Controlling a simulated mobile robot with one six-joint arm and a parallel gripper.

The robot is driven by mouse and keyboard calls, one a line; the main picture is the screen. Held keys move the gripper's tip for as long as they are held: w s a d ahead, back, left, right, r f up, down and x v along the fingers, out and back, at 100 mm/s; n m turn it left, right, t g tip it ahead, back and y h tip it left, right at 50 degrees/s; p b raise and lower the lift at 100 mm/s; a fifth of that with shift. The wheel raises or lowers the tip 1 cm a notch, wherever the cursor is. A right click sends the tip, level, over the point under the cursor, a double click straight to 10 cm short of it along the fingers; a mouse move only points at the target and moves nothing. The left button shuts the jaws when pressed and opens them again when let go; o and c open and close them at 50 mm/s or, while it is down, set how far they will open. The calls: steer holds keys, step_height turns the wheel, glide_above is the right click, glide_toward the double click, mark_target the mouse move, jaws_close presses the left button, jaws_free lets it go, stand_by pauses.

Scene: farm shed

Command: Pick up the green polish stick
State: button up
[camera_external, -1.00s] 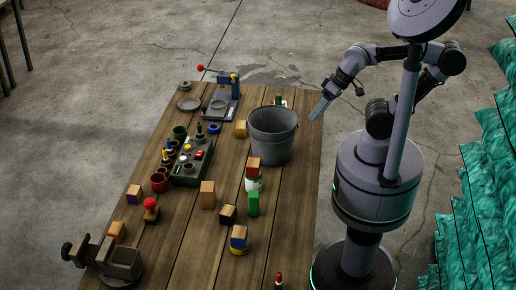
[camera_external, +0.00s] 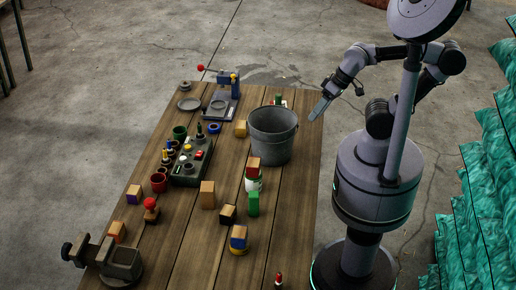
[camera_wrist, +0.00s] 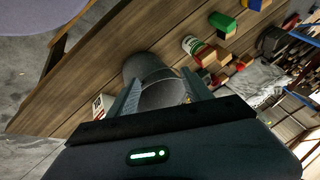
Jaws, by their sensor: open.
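My gripper (camera_external: 320,108) hangs off the table's right edge, beyond and to the right of the grey bucket, well apart from the green block. In the wrist view my gripper (camera_wrist: 163,88) is open and its fingers are apart with nothing held; the bucket shows between and beyond them.
The grey bucket (camera_external: 272,140) is a tall obstacle between my gripper and the green block.

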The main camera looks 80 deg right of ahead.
steer(key=w+a+r+n+g+p, duration=0.1)
steer(key=w+a+r+g+p, duration=0.15)
steer(key=w+r, duration=0.2)
steer(key=n+g+h+p, duration=0.2)
steer(key=n+g+p, duration=0.1)
steer(key=n+p, duration=0.15)
glide_above(256, 195)
step_height(256, 195, down, 9)
step_height(256, 195, down, 11)
steer(key=b, duration=0.5)
steer(key=shift+w+d+r, duration=0.1)
steer(key=f+b, duration=0.1)
steer(key=f, duration=0.1)
steer(key=f+b, duration=0.1)
steer(key=f, duration=0.1)
steer(key=f+b, duration=0.1)
steer(key=f, duration=0.1)
steer(key=shift+w+f, duration=0.15)
steer(key=shift+w, duration=0.2)
steer(key=shift+s+r, duration=0.1)
steer(key=shift+r, duration=0.1)
steer(key=shift+c, duration=0.7)
jaws_close()
